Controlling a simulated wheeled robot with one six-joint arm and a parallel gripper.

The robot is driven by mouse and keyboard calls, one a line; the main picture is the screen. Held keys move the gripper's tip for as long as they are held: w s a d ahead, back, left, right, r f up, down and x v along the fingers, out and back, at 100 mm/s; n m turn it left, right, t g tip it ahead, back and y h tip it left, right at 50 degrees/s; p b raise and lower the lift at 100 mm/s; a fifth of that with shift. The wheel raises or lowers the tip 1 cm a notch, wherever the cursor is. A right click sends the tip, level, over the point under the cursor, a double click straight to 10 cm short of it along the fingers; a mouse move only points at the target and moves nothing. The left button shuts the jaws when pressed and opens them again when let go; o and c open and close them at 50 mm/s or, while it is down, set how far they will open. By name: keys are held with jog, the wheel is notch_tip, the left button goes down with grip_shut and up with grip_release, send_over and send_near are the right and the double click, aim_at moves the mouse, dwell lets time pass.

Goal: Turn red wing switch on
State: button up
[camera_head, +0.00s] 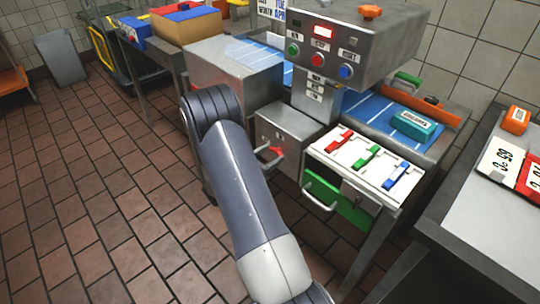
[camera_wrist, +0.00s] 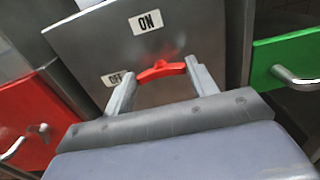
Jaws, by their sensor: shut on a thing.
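The red wing switch (camera_wrist: 162,70) sits on a grey metal panel (camera_wrist: 185,28) in the wrist view. It lies nearly level in the picture, its left end close to the OFF label (camera_wrist: 115,78). The ON label (camera_wrist: 146,21) is above it. My gripper (camera_wrist: 160,76) has one finger at each end of the switch and is shut on it. In the head view, the red switch (camera_head: 274,150) shows on the front of a grey box beyond my arm. My gripper is mostly hidden there behind my own arm.
In the wrist view, a red drawer (camera_wrist: 30,125) is at left and a green drawer (camera_wrist: 285,60) at right, both with metal handles. In the head view, a white panel (camera_head: 345,168) with red, green and blue levers stands right of the switch box. The tiled floor at left is clear.

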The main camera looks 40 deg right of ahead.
jog(key=shift+c, duration=0.6)
jog(key=shift+f+m+b, duration=0.15)
jog(key=shift+m+b, duration=0.15)
jog(key=shift+b, duration=0.3)
jog(key=m+b, duration=0.5)
jog(key=b, duration=0.3)
jog(key=m+b, duration=0.5)
jog(key=b, duration=0.3)
jog(key=m+b, duration=0.5)
jog(key=b, duration=0.3)
jog(key=shift+s+f+m+b, duration=0.2)
jog(key=shift+f+m+b, duration=0.1)
jog(key=shift+f+b, duration=0.1)
jog(key=shift+r+m+b, duration=0.2)
jog(key=shift+m+b, duration=0.6)
jog(key=shift+b, duration=0.25)
jog(key=shift+r, duration=0.1)
